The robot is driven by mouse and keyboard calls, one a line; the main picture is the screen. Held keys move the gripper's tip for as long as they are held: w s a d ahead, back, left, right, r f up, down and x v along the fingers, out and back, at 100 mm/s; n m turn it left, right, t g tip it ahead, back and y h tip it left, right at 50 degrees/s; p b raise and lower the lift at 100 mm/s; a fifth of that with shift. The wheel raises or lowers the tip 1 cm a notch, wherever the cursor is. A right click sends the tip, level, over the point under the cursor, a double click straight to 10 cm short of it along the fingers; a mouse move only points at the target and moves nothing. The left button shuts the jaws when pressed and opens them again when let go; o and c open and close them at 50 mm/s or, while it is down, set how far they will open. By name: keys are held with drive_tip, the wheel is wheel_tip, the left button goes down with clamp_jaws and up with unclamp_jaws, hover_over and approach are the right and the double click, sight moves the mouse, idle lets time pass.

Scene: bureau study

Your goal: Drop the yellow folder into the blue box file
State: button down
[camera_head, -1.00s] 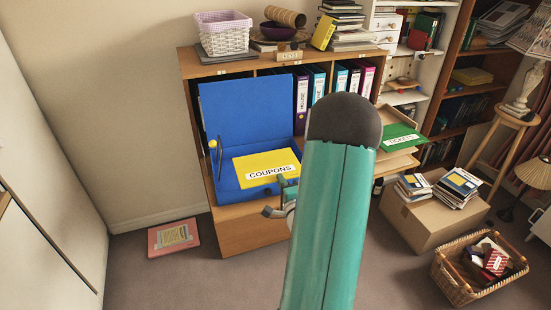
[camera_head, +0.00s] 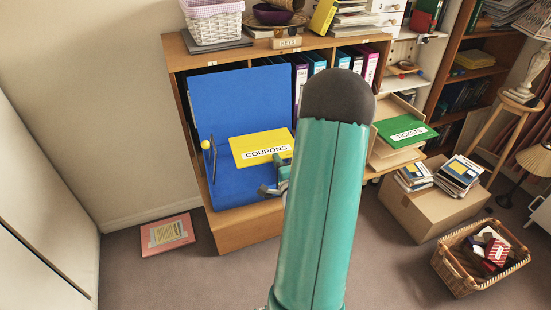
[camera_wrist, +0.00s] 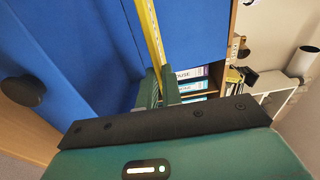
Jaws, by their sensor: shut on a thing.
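The yellow folder (camera_head: 262,146), labelled COUPONS, is in my gripper (camera_head: 282,170), which is shut on its right edge. The folder hangs tilted in front of the blue box file (camera_head: 238,100), over its tray part. The box file stands open on the low wooden cabinet's ledge, with its lid raised behind. In the wrist view the folder (camera_wrist: 150,35) shows edge-on between my teal fingers (camera_wrist: 158,90), with the blue box file (camera_wrist: 65,60) to the left. A gap between folder and tray floor cannot be judged exactly.
Upright binders (camera_head: 299,85) stand in the cabinet right of the box file. A green TICKETS folder (camera_head: 405,133) lies on a tray further right. A cardboard box (camera_head: 430,208) and wicker basket (camera_head: 462,275) stand on the floor at right. A pink folder (camera_head: 167,234) lies at left.

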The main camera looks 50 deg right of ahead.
drive_tip(key=shift+a+f, duration=0.2)
drive_tip(key=shift+f, duration=2.25)
drive_tip(key=c, duration=1.6)
unclamp_jaws()
drive_tip(key=shift+f, duration=0.1)
drive_tip(key=o, duration=0.3)
drive_tip(key=shift+a, duration=0.1)
